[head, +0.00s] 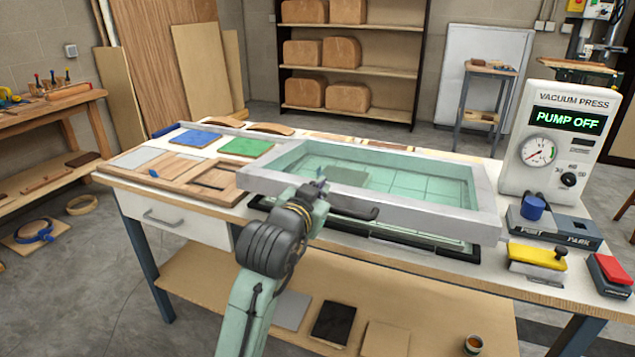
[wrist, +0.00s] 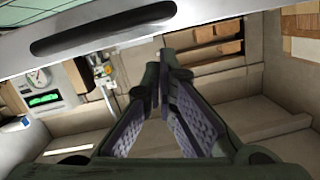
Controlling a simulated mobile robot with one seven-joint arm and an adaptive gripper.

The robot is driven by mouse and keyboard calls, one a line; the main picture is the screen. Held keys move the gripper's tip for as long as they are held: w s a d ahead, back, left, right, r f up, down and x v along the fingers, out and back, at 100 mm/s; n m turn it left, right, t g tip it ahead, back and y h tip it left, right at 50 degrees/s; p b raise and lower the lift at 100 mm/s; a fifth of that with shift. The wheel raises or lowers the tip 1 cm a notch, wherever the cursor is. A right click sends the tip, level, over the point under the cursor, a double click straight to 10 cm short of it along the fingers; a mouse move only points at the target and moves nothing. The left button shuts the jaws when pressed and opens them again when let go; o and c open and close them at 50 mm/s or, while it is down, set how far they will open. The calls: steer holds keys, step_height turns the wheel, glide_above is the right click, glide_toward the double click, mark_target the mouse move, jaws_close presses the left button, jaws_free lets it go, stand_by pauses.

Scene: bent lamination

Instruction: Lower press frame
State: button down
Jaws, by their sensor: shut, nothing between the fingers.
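The press frame (head: 455,222) is a pale grey rectangle with a clear greenish membrane. Its front bar stands raised above the black-edged press base (head: 425,246) on the bench, with a gap between them. A dark handle (head: 362,212) is on the frame's front bar. The wrist view shows the frame's bar (wrist: 200,14) and the dark handle (wrist: 105,28) across the top. My gripper (head: 319,181) is at the front bar, left of the handle in the head view. Its fingers (wrist: 165,68) are shut and empty; whether they touch the frame is unclear.
The vacuum press unit (head: 545,140) stands at right, reading PUMP OFF. A yellow-topped control (head: 538,254) and a red-topped control (head: 613,268) sit at the bench's right front. Blue (head: 195,138) and green (head: 245,147) sheets and wooden pieces lie at left. Shelves stand behind.

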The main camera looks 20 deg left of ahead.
steer(key=shift+a+f, duration=0.2)
steer(key=shift+f, duration=0.7)
